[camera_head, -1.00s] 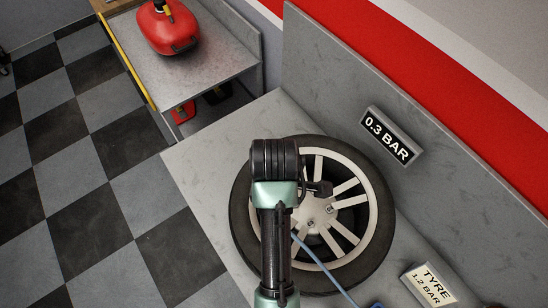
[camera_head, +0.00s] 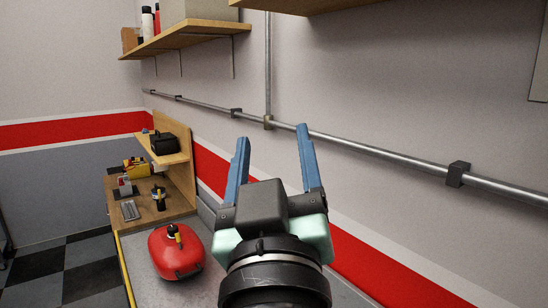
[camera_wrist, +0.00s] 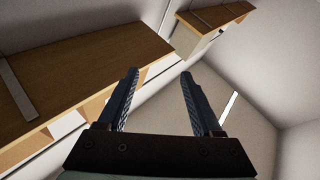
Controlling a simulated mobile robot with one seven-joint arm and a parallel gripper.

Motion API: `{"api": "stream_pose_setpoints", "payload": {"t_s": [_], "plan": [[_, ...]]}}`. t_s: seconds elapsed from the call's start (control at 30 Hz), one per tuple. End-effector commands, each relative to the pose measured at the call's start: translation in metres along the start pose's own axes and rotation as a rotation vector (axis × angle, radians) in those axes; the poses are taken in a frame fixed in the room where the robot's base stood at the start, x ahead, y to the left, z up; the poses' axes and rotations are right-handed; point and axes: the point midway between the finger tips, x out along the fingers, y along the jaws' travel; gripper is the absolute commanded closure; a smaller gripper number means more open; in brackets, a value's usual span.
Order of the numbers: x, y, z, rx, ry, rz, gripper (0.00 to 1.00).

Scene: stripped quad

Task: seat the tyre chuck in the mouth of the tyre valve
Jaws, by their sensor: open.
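My gripper (camera_head: 274,165) is raised in the head view, its two blue fingers spread apart in front of the wall, with nothing between them. In the wrist view my gripper (camera_wrist: 159,85) is also open and empty, pointing up past shelves toward the ceiling. The tyre, its valve and the tyre chuck are in neither view now.
A red canister (camera_head: 177,252) stands on a grey bench to the left. Beyond it is a wooden workbench (camera_head: 150,212) with tools. A wall shelf (camera_head: 185,36) hangs above, and a metal pipe (camera_head: 385,149) runs along the wall behind my gripper.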

Motion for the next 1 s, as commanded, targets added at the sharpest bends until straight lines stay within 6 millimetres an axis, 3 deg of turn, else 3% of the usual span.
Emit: {"api": "stream_pose_setpoints", "payload": {"t_s": [0.03, 0.1, 0.2, 0.3, 0.57, 0.73, 0.87, 1.0], "plan": [[-0.007, 0.009, -0.037, 0.066, 0.112, 0.026, 0.33], [-0.019, 0.020, -0.076, 0.146, 0.241, 0.047, 0.33], [-0.034, 0.030, -0.110, 0.222, 0.361, 0.059, 0.33], [-0.041, 0.034, -0.124, 0.256, 0.415, 0.061, 0.33], [-0.042, 0.035, -0.126, 0.262, 0.421, 0.061, 0.33], [-0.046, 0.032, -0.116, 0.260, 0.419, 0.062, 0.33], [-0.054, 0.027, -0.095, 0.257, 0.418, 0.064, 0.33], [-0.069, 0.018, -0.059, 0.254, 0.417, 0.069, 0.33]]}}
